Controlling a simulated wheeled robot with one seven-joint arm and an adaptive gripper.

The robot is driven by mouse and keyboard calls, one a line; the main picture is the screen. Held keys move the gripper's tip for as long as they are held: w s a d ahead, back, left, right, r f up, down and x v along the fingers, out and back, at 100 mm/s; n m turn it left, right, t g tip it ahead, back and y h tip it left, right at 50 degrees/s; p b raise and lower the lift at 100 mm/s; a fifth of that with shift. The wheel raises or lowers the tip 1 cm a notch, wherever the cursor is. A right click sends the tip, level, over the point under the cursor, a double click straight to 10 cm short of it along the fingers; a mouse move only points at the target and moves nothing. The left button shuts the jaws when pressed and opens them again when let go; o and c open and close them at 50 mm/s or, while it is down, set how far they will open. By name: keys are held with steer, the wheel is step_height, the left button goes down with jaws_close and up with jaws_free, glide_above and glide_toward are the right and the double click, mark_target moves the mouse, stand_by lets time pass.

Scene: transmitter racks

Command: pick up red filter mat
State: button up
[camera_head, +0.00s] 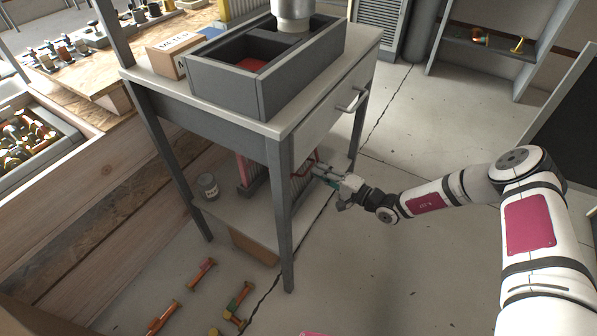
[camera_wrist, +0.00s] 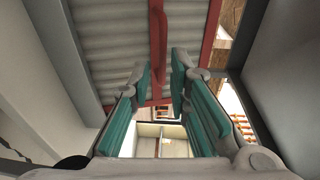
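The red filter mat (camera_head: 296,184) appears to be the red-framed, pleated grey panel standing on the lower shelf, partly hidden by the table leg and my gripper. In the wrist view its pleated face (camera_wrist: 110,35) fills the upper part, with a red bar (camera_wrist: 157,45) down the middle. My gripper (camera_head: 318,169) reaches in under the tabletop from the right. In the wrist view my gripper (camera_wrist: 163,68) is open, its teal-padded fingers on either side of the red bar's line. Contact with the bar cannot be told.
The lower shelf (camera_head: 232,222) also holds a grey can (camera_head: 208,186). A table leg (camera_head: 281,225) stands close left of my gripper. A grey box (camera_head: 225,88) on the tabletop has something red (camera_head: 252,64) inside. Floor right of the table is clear; loose parts lie in front.

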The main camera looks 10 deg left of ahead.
mark_target(310, 167)
steer(key=b+x, duration=0.2)
steer(key=x, duration=0.2)
steer(key=shift+w+a+r, duration=0.1)
steer(key=shift+w+a, duration=0.1)
steer(key=shift+w, duration=0.05)
steer(key=shift+c, duration=0.2)
jaws_close()
steer(key=shift+r, duration=0.1)
